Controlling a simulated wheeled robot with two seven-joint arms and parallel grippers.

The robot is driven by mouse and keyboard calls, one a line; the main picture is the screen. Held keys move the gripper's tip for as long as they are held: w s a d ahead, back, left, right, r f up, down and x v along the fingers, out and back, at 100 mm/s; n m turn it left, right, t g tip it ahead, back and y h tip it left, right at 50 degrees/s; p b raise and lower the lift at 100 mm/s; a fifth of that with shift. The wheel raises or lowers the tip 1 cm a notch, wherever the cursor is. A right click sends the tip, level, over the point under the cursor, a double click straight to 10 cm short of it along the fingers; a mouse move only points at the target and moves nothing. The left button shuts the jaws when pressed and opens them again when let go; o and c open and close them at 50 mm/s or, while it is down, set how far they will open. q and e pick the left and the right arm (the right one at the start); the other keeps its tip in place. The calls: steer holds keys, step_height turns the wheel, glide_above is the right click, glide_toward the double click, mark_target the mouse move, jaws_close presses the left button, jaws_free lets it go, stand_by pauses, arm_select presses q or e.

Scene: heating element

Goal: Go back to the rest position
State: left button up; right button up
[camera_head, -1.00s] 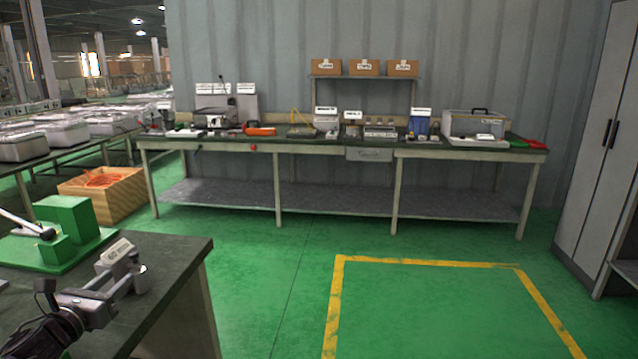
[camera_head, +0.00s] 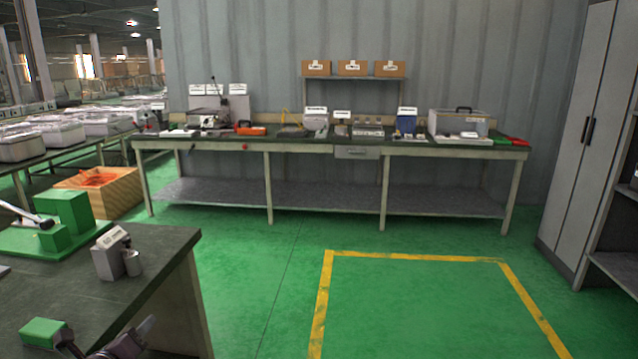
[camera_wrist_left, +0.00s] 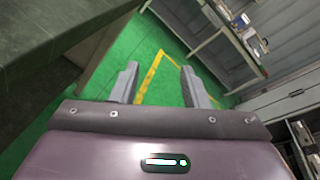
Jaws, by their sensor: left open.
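My left gripper (camera_head: 128,342) shows at the bottom edge of the head view, low beside the near workbench (camera_head: 165,262), partly cut off by the frame. In the left wrist view its two fingers (camera_wrist_left: 159,72) stand apart with nothing between them; the green floor shows through the gap. A small grey labelled block (camera_head: 108,257) with a metal cylinder (camera_head: 133,263) stands on the near bench, apart from the gripper. My right gripper is in neither view.
A green fixture with a lever (camera_head: 65,215) sits on the near bench. A long bench (camera_head: 330,148) with devices stands along the wall, and a grey cabinet (camera_head: 580,140) at the right. A yellow-marked floor area (camera_head: 415,257) is clear.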

arm_select(q)
steer(key=s+d+f+n+g+y, duration=0.1)
steer(key=s+d+f+n+g, duration=0.4)
steer(key=s+d+f+n, duration=0.55)
steer(key=s+d+r+n+g+h, duration=0.1)
steer(key=s+d+n+g, duration=0.2)
steer(key=s+d+n, duration=0.35)
steer(key=s+d+n+g, duration=0.3)
steer(key=s+n+g, duration=0.1)
steer(key=s+n, duration=0.55)
step_height(320, 180, down, 27)
steer(key=s+g+p, duration=0.1)
steer(key=s+p, duration=0.2)
steer(key=s+a+f, duration=0.2)
steer(key=s+f, duration=0.6)
steer(key=s, duration=0.2)
steer(key=s+a+f+g+p, duration=0.1)
steer(key=s+a+f, duration=0.1)
steer(key=s+f, duration=0.6)
steer(key=shift+s+f+p, duration=0.2)
steer(key=shift+s+p, duration=0.1)
steer(key=shift+s, duration=0.55)
